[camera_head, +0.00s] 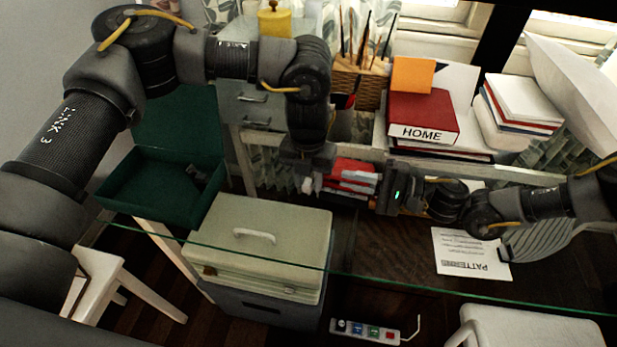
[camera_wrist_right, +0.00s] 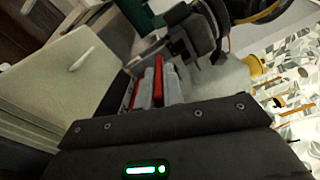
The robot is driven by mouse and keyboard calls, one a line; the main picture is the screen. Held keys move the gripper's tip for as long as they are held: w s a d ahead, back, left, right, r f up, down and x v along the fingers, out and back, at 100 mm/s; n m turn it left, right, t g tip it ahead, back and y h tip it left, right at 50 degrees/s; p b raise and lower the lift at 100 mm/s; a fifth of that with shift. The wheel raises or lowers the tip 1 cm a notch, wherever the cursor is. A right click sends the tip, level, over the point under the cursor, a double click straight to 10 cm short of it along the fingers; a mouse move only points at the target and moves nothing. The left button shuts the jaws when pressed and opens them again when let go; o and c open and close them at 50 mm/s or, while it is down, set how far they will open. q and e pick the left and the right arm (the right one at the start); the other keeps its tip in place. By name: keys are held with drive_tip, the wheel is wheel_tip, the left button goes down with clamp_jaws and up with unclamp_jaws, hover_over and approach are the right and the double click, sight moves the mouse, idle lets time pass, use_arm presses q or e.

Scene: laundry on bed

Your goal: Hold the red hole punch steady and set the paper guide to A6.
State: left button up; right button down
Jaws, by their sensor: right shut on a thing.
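The red hole punch (camera_head: 350,168) is on the glass desk in the head view, left of my right gripper (camera_head: 368,186). My right gripper is shut on it from the right. In the right wrist view a red strip of the hole punch (camera_wrist_right: 159,78) shows between grey finger parts, and most of its body is hidden. My left gripper (camera_head: 312,176) comes down from above at the punch's left end. It also shows in the right wrist view (camera_wrist_right: 178,52), close beyond the punch. Whether its fingers are apart or touching the punch is unclear. The paper guide and its size marks cannot be made out.
An open green box (camera_head: 150,195) stands at the left. A red HOME binder (camera_head: 422,115) and a wicker pencil basket (camera_head: 358,88) are behind. A PATTERNS sheet (camera_head: 458,250) lies at the right.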

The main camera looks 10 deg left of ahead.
use_arm(q)
drive_tip(key=a, duration=0.6)
drive_tip(key=shift+w+a, duration=0.1)
drive_tip(key=shift+w, duration=0.3)
wheel_tip(320, 180, up, 12)
drive_tip(key=a, duration=0.2)
drive_tip(key=f, duration=1.2)
drive_tip(key=shift+d, duration=0.4)
drive_tip(key=d, duration=0.7)
drive_tip(key=shift+s+d+f, duration=0.2)
drive_tip(key=shift+s+d, duration=0.05)
drive_tip(key=shift+d, duration=0.15)
drive_tip(key=a, duration=0.7)
drive_tip(key=shift+w+a+r, duration=0.15)
drive_tip(key=shift+w, duration=0.2)
wheel_tip(320, 180, up, 12)
drive_tip(key=shift+s+a, duration=0.3)
drive_tip(key=shift+a, duration=0.15)
